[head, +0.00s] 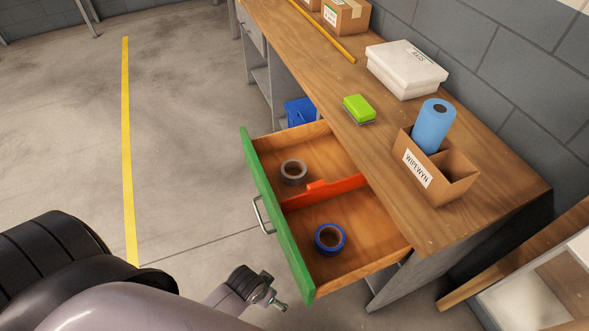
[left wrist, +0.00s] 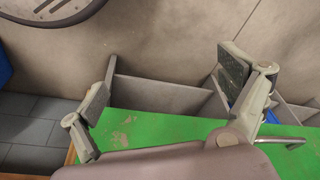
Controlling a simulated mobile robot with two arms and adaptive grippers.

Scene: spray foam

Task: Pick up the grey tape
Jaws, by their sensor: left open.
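The grey tape (head: 293,172) is a roll lying flat in the far compartment of an open drawer (head: 275,215) with a green front. An orange divider (head: 325,189) separates it from a blue tape roll (head: 329,240) in the near compartment. My left gripper (left wrist: 170,95) is open in the left wrist view, its two fingers wide apart with nothing between them. The green surface and metal handle show below it there; no tape shows in that view. In the head view, part of my arm (head: 245,285) is outside the drawer's near end; fingers are unclear. My right gripper is not seen.
The wooden workbench (head: 390,170) holds a green sponge (head: 359,109), a white box (head: 405,69), and a cardboard holder (head: 432,180) with a blue roll (head: 433,125). A metal handle (head: 263,215) sticks out from the drawer. The drawer is open from above; floor lies left.

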